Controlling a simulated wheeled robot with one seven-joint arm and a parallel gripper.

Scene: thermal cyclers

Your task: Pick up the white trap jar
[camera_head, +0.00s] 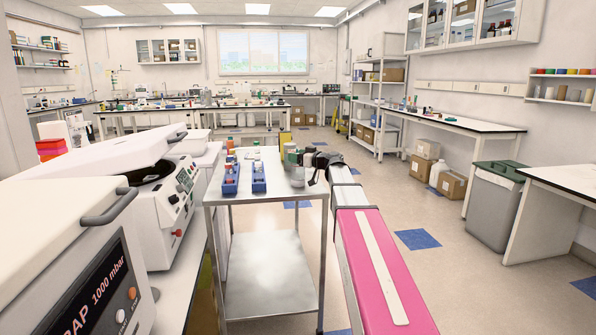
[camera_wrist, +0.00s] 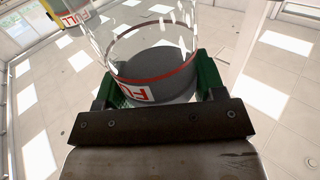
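My gripper (camera_head: 321,159) is at the back right of the metal cart. In the wrist view, a clear jar (camera_wrist: 152,50) with a grey disc, a red band and an upside-down red-lettered label stands between its green fingers (camera_wrist: 158,92). The fingers flank the jar closely; I cannot tell whether they press on it. I cannot tell which is the white trap jar.
The cart's top (camera_head: 262,196) is mostly bare in front. Two blue racks (camera_head: 231,180) (camera_head: 259,177) with small items stand on its left. White machines (camera_head: 165,200) line the bench at the left. A grey bin (camera_head: 492,208) stands at the right, with open floor between.

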